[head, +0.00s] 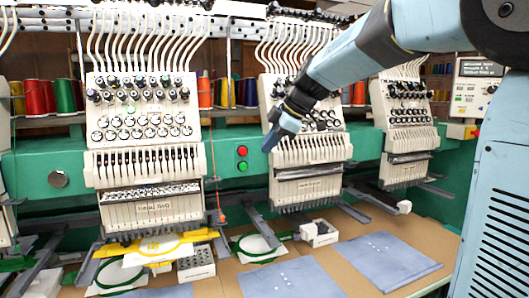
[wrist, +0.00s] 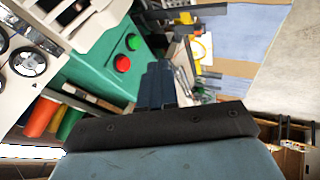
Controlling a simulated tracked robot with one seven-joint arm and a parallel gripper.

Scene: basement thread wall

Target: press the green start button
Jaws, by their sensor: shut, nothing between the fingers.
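The green start button (head: 243,167) sits on the green panel of the machine beam, right below a red button (head: 242,151). Both show in the wrist view, the green button (wrist: 133,42) above the red one (wrist: 122,63). My gripper (head: 268,147) is shut and empty. In the head view its tip is to the right of the buttons and a little above the green one. In the wrist view my fingers (wrist: 158,66) point up the picture, with the buttons to the left of their tips. I see no contact with either button.
Embroidery heads stand left (head: 145,150) and right (head: 308,160) of the button panel, with needles and arms jutting below. Thread cones (head: 40,97) stand behind. Bare green panel surrounds the buttons.

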